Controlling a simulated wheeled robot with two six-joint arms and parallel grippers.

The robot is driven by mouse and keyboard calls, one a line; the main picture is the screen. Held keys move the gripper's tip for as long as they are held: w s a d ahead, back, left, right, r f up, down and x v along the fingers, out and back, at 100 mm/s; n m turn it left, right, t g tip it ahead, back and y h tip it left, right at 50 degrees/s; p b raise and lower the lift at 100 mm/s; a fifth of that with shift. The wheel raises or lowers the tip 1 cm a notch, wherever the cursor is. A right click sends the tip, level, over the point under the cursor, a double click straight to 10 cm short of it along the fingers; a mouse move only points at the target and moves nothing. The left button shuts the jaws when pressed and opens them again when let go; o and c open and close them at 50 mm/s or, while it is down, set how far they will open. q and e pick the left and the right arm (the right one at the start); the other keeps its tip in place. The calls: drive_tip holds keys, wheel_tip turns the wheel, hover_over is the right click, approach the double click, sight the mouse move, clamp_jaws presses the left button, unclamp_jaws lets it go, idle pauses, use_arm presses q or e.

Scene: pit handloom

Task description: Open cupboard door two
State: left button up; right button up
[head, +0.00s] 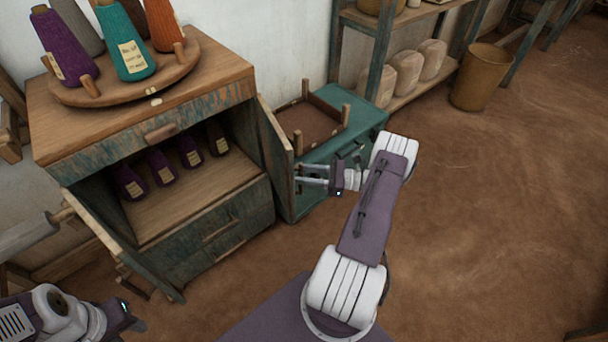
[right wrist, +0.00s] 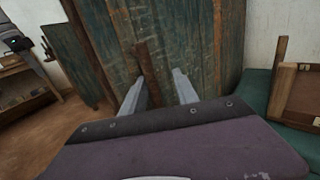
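The cupboard (head: 205,190) has a worn blue-green front and an open upper compartment. Its left door (head: 115,245) is swung out to the left front. Its right door (head: 276,160) also stands swung out, and its weathered planks (right wrist: 205,45) fill the middle of the right wrist view. My right gripper (head: 312,180) is at this door's face, fingers apart. In the right wrist view, a brown upright handle-like strip (right wrist: 146,62) shows between the fingers; contact cannot be made out. My left gripper (head: 125,318) is only partly visible at the bottom left; its fingers are unclear.
Several labelled yarn cones (head: 190,150) stand inside the cupboard. More cones stand on a round wooden tray (head: 190,62) on top. A green chest (head: 360,115) bearing a wooden tray is beside the right door. A basket (head: 482,77) stands farther back. The floor at right is clear.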

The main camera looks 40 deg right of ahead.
drive_tip(key=v, duration=0.9)
idle(0.5)
